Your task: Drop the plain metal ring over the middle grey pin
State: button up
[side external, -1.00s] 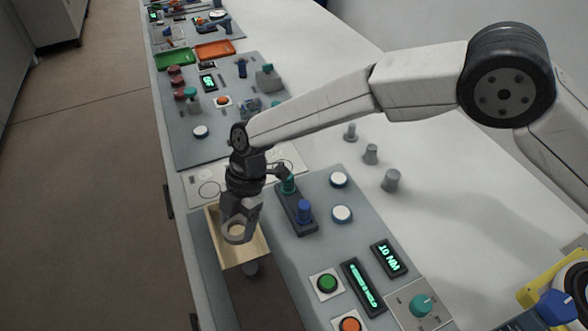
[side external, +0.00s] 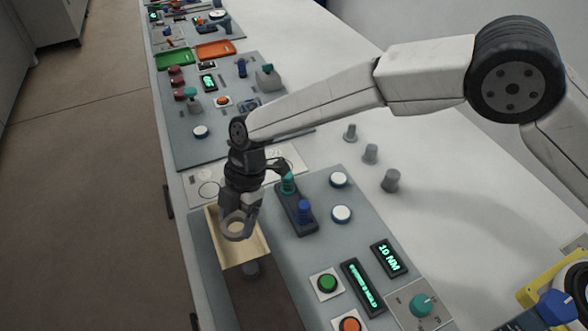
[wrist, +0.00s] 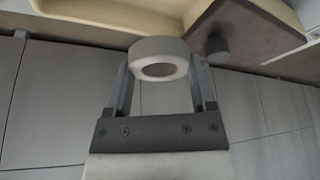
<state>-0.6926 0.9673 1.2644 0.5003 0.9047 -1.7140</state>
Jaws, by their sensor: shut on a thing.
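My gripper (side external: 238,219) is shut on the plain metal ring (side external: 235,227), above a light wooden tray (side external: 259,246) in the side view. In the wrist view the grey ring (wrist: 160,46) sits between the two fingertips, its hole showing. Three grey pins stand in a row on the white surface to the right; the middle grey pin (side external: 370,153) is upright and bare, between a smaller-looking pin (side external: 350,132) and a larger-looking one (side external: 391,180). The ring is well to the left of the pins.
A grey cylinder (side external: 251,268) stands on the dark strip (side external: 262,300) by the tray. A panel with blue and teal knobs (side external: 304,210), white buttons (side external: 341,214) and lit displays lies between the tray and the pins. The white surface around the pins is clear.

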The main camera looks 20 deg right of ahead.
jog(key=shift+w+d, duration=0.1)
jog(key=r+m+t, duration=0.2)
jog(key=m+t, duration=0.2)
jog(key=m, duration=0.6)
send_over(373, 147)
jog(key=shift+d+f, duration=0.2)
jog(key=shift+d, duration=0.05)
jog(key=shift+f, duration=0.2)
jog(key=shift+f, duration=3.45)
jog(key=shift+f, duration=1.3)
